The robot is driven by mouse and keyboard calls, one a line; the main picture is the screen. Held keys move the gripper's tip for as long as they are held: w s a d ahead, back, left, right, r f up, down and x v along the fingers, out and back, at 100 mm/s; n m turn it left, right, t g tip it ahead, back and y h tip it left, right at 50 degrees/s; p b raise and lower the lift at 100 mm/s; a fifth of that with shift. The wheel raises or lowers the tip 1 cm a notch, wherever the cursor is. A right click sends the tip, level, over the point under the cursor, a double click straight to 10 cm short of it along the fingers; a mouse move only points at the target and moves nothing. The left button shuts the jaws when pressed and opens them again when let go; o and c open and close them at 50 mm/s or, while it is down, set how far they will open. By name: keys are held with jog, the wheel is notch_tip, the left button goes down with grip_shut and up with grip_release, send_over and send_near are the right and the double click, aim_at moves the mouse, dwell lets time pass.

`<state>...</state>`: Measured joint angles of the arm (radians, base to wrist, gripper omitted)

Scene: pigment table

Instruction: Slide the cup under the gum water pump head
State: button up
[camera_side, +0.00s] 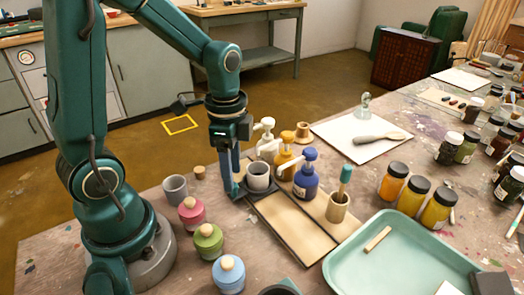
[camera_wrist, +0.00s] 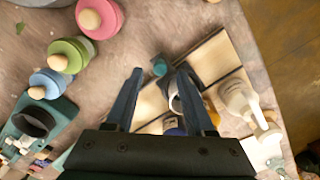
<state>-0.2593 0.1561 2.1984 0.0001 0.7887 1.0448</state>
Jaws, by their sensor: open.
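I cannot read which is gum water. My gripper (camera_side: 234,190) points down, open, just left of the cup. In the wrist view my gripper (camera_wrist: 160,69) has its fingers apart, with a small teal piece (camera_wrist: 160,66) showing between the tips. The cup (camera_wrist: 174,102) is partly hidden by the right finger. The white bottle (camera_wrist: 238,98) is right of it.
A second grey cup (camera_side: 175,189) and pink (camera_side: 191,214), green (camera_side: 208,242) and blue (camera_side: 228,275) lidded pots stand left of the tray. A wooden holder (camera_side: 337,208) and a pale green tray (camera_side: 400,260) are to the right.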

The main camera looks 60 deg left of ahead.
jog(key=shift+f, duration=1.15)
grip_shut()
dwell(0.6)
